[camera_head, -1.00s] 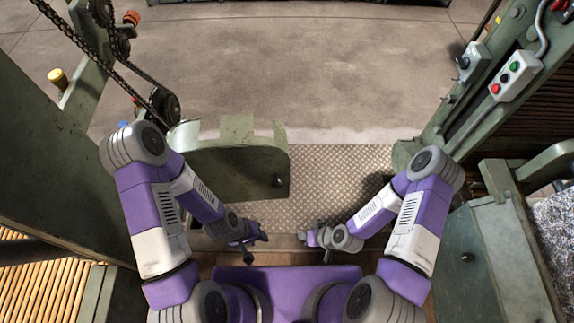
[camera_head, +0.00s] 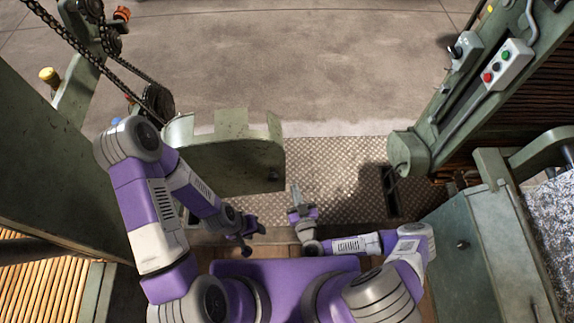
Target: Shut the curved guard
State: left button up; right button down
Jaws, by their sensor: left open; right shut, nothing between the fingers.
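The curved guard (camera_head: 225,160) is a green metal plate with a curved upper rim, left of centre in the head view, beside the chain drive. A small dark knob sits near its right edge. It stands out over the tread-plate floor. My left gripper (camera_head: 254,239) is open and empty, below the guard's lower right edge and apart from it. My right gripper (camera_head: 296,189) is shut and empty, pointing up the picture just right of the guard's lower right corner. A small gap seems to show between them, though depth is hard to judge.
A chain and sprockets (camera_head: 154,101) stand behind the guard at left. A green machine frame with a push-button box (camera_head: 507,65) rises at right, above a green cabinet (camera_head: 462,245). The tread-plate floor (camera_head: 335,185) between is clear.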

jog(key=b+x, duration=0.2)
jog(key=x, duration=0.9)
